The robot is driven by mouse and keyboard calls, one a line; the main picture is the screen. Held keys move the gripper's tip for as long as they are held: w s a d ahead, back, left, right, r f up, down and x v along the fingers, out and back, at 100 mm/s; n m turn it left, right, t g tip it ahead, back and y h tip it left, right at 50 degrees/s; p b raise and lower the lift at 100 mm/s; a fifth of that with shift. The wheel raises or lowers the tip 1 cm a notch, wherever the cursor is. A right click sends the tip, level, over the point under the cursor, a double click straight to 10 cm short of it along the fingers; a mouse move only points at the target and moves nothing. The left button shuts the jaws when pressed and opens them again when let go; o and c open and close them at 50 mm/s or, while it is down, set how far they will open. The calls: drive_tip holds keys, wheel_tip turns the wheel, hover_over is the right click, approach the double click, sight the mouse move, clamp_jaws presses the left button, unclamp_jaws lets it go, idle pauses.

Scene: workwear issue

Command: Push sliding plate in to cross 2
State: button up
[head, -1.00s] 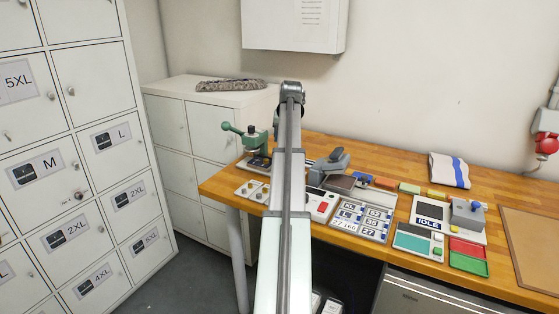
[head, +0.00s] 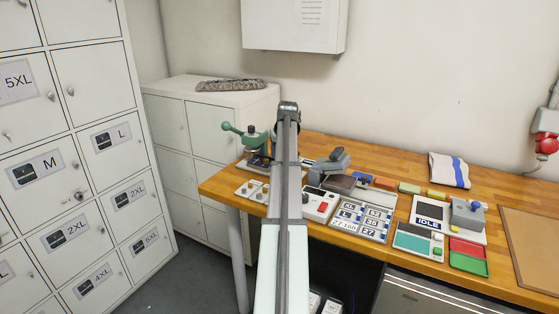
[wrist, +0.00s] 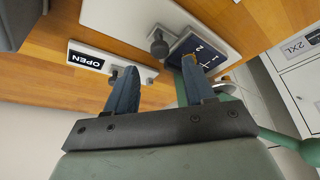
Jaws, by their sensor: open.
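The sliding plate appears to be the dark blue plate (wrist: 200,47) with white marks and the numbers 1 and 2, at the upper right of the wrist view. In the head view a dark plate (head: 256,162) lies at the base of the green press (head: 252,139), partly hidden by my arm. My gripper (wrist: 159,66) is open, its two blue fingers apart with nothing seen between them. The right fingertip overlaps the lower left edge of the plate in the picture; I cannot tell whether they touch. A grey round knob (wrist: 158,46) is beside the plate. My arm hides the gripper in the head view.
A green lever (wrist: 285,142) is at the right. On the bench, a grey stapler-like tool (head: 328,162), a number tray (head: 360,222) and an IDLE display device (head: 430,211) stand right of my arm.

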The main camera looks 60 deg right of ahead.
drive_tip(key=shift+x, duration=2.75)
drive_tip(key=shift+c, duration=0.2)
clamp_jaws()
